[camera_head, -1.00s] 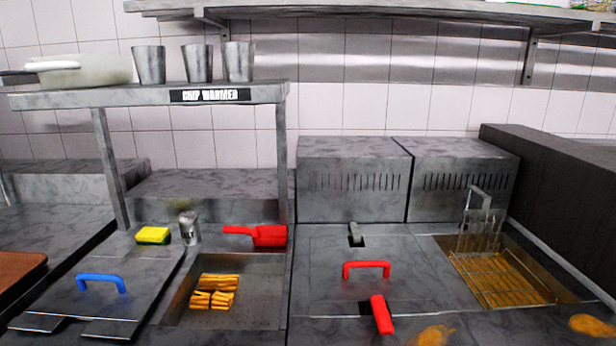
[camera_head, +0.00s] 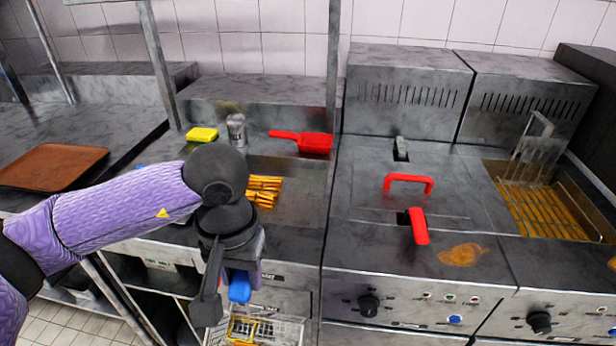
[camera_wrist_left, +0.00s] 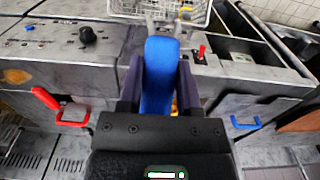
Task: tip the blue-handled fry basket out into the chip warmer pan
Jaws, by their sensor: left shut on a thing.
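My left gripper (camera_head: 240,276) is shut on the blue handle (camera_head: 239,287) of the fry basket. The wire basket (camera_head: 285,329) shows at the bottom of the head view, in front of the counter's front face, with some yellow in it; its lower part is cut off. In the left wrist view the blue handle (camera_wrist_left: 160,70) sits between my gripper's fingers (camera_wrist_left: 160,90), and the basket (camera_wrist_left: 150,11) is at the top edge. The chip warmer pan (camera_head: 308,185) is a recess in the counter behind my gripper, partly hidden by my wrist. Golden chips (camera_head: 264,188) lie in it. My right gripper is not in view.
A red scoop (camera_head: 315,143), a salt shaker (camera_head: 236,130) and a yellow sponge (camera_head: 201,134) stand behind the pan. Red handles (camera_head: 408,182) are on the covered fryer at right. An open fryer (camera_head: 545,205) is farther right. A brown board (camera_head: 50,168) lies at left.

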